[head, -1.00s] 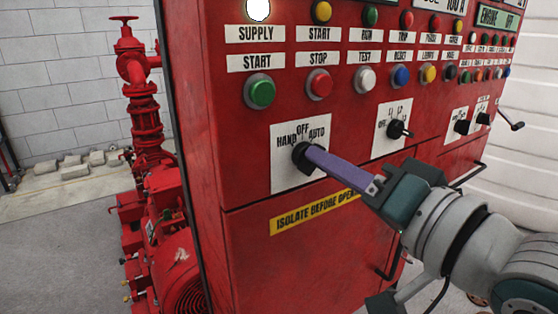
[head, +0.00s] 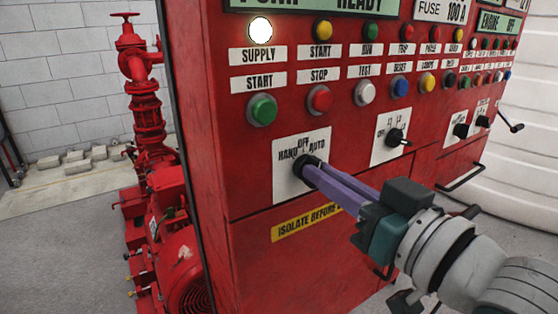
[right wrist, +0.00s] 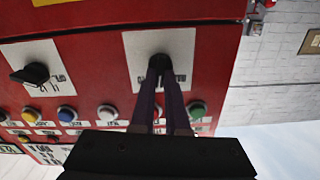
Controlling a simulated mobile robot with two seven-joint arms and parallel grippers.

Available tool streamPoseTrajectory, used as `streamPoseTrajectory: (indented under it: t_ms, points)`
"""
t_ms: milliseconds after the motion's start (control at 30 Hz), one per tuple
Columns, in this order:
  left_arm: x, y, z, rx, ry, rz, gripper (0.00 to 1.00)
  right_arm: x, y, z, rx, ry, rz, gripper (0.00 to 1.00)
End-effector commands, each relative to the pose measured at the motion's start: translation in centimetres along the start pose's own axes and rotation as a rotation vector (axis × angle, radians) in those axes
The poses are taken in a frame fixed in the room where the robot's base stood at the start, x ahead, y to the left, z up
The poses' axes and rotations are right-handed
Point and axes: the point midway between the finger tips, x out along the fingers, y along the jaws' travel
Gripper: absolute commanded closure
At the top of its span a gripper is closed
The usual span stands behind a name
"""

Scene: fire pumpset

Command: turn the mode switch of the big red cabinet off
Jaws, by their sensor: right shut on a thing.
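The big red cabinet (head: 250,180) fills the middle of the head view. Its mode switch (head: 305,165) is a black knob on a white plate (head: 287,188) marked HAND, OFF and AUTO. My right gripper (head: 316,174) has long purple fingers shut on this knob, reaching in from the lower right. In the right wrist view the fingers (right wrist: 160,85) run up to the black knob (right wrist: 159,64), seen upside down. The fingertips cover part of the knob, so I cannot tell exactly which mark it points to. My left gripper is not in view.
Push buttons, including a green one (head: 262,110) and a red one (head: 319,99), sit above the switch. Another black rotary switch (head: 395,137) is to its right. A cabinet handle (head: 461,178) juts out farther right. A red pump (head: 165,215) stands at left.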

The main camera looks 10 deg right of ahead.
Motion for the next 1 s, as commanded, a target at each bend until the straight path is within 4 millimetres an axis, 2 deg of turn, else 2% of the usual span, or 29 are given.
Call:
streamPoseTrajectory:
  t_ms: [300, 833, 867, 1000]
  points:
    - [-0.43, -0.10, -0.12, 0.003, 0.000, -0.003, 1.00, 0.01, -0.06, -0.06, -0.122, 0.001, 0.000, 1.00]
    - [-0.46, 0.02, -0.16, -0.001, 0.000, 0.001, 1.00, 0.01, -0.07, -0.03, -0.144, 0.002, 0.000, 1.00]
    - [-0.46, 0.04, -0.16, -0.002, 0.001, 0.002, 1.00, 0.01, -0.08, -0.04, -0.144, 0.002, 0.000, 0.84]
    - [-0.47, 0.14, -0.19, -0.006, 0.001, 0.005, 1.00, 0.01, -0.08, -0.03, -0.143, 0.001, 0.000, 0.69]
